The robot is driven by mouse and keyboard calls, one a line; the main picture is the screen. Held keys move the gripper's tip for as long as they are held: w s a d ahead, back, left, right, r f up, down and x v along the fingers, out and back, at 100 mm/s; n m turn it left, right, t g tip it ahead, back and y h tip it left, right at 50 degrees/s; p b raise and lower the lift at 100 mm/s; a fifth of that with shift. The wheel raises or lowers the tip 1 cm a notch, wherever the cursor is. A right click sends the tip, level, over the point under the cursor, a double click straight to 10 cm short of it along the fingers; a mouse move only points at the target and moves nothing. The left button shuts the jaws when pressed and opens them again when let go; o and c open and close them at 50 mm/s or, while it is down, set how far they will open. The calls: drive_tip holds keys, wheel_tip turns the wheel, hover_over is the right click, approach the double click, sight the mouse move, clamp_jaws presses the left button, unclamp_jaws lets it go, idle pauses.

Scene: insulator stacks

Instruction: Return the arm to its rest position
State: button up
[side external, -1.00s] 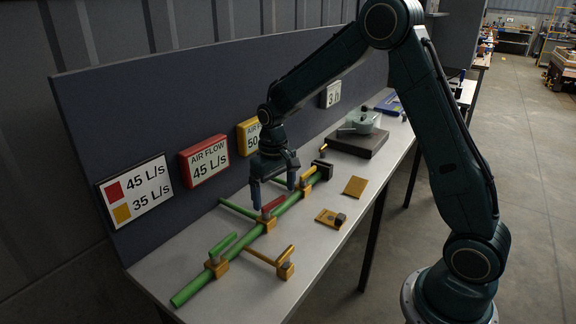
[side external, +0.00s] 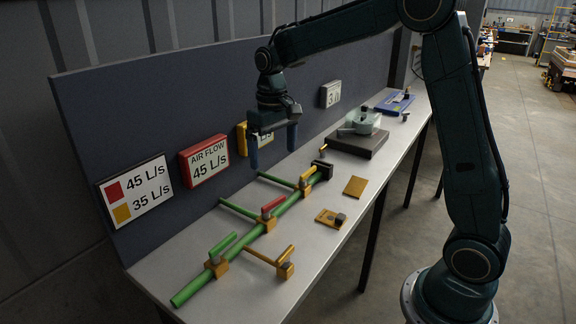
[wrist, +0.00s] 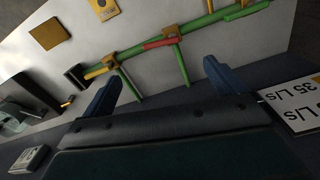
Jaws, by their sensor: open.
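My gripper (side external: 273,150) is open and empty, with its two blue fingers pointing down. It hangs above the table (side external: 262,282), close to the dark back panel and clear of the green pipe (side external: 243,236). In the wrist view my gripper (wrist: 165,85) also shows with its fingers spread apart and nothing between them. The green pipe lies along the table with yellow fittings, a red piece (side external: 272,204) and side branches. The pipe also crosses the top of the wrist view (wrist: 205,22).
The dark back panel (side external: 130,100) carries a red sign (side external: 204,160), a white sign (side external: 134,190) and a yellow sign partly hidden by my gripper. A black block with a pale green device (side external: 360,121) stands farther back. Yellow plates (side external: 355,186) lie at the right.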

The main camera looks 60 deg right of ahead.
drive_tip(key=s+a+r+n+t, duration=0.1)
drive_tip(key=s+a+r+t, duration=0.15)
drive_tip(key=s+r, duration=0.65)
drive_tip(key=s+a+f+t, duration=0.1)
drive_tip(key=s, duration=0.7)
drive_tip(key=s+a+f+n+t, duration=0.1)
drive_tip(key=s+a+t, duration=0.1)
drive_tip(key=s, duration=0.7)
drive_tip(key=shift+a+f, duration=0.15)
drive_tip(key=shift+f, duration=0.25)
